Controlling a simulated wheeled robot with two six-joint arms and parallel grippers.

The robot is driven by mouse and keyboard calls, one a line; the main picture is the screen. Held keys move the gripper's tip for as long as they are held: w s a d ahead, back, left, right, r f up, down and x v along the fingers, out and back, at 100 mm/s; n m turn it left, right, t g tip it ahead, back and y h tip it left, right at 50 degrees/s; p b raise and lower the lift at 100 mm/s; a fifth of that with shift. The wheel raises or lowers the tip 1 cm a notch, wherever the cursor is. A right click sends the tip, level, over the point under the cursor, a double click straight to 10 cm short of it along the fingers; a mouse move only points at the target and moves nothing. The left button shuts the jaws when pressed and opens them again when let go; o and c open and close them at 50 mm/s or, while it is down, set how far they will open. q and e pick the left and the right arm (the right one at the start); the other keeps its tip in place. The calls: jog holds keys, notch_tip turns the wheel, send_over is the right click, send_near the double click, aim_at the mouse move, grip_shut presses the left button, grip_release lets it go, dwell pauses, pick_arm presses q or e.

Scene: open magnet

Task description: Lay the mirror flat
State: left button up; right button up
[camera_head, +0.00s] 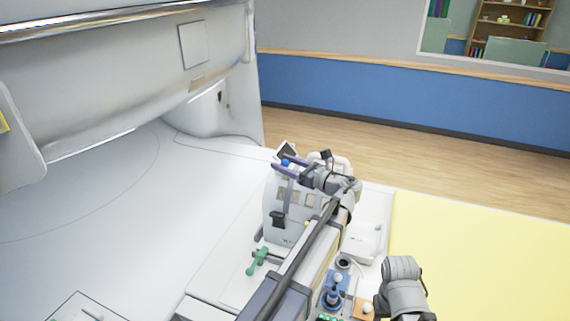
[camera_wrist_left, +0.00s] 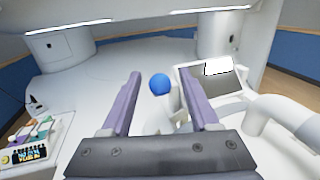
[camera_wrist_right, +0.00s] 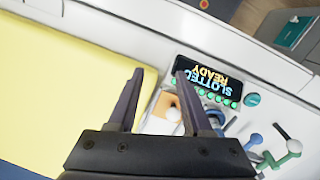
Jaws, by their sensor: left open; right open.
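A tilted dark panel in a pale frame, probably the mirror, stands at the upper right of the left wrist view (camera_wrist_left: 212,82). It also shows in part in the head view (camera_head: 287,150), behind my left gripper. A blue ball knob (camera_wrist_left: 159,84) appears between the fingers of my left gripper (camera_wrist_left: 160,76). The fingers are open, with a gap on both sides of the knob. In the head view, the left gripper (camera_head: 281,161) is above the white housing. My right gripper (camera_wrist_right: 155,75) is open and empty above a console panel.
The console has a lit display (camera_wrist_right: 208,75), coloured buttons and levers. A yellow pad (camera_head: 480,250) lies at right. The white surface at left is mostly clear.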

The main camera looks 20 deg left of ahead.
aim_at(275, 157)
pick_arm(q)
grip_shut()
dwell(0.3)
jog(key=shift+r+p, duration=0.2)
jog(key=shift+p, duration=0.3)
jog(key=h+p, duration=0.2)
jog(key=p, duration=0.2)
jog(key=a+r+n+h+p, duration=0.1)
jog(key=h+p, duration=0.1)
jog(key=p, duration=0.3)
jog(key=a+g+h+p, duration=0.1)
jog(key=h+p, duration=0.2)
jog(key=p, duration=0.1)
jog(key=shift+s+a+r+n, duration=0.1)
jog(key=shift+a+r+n, duration=0.15)
jog(key=shift+n, duration=0.05)
jog(key=shift+a+f+h+p, duration=0.25)
jog(key=shift+a+h+p, duration=0.1)
jog(key=shift+h+p, duration=0.75)
grip_release()
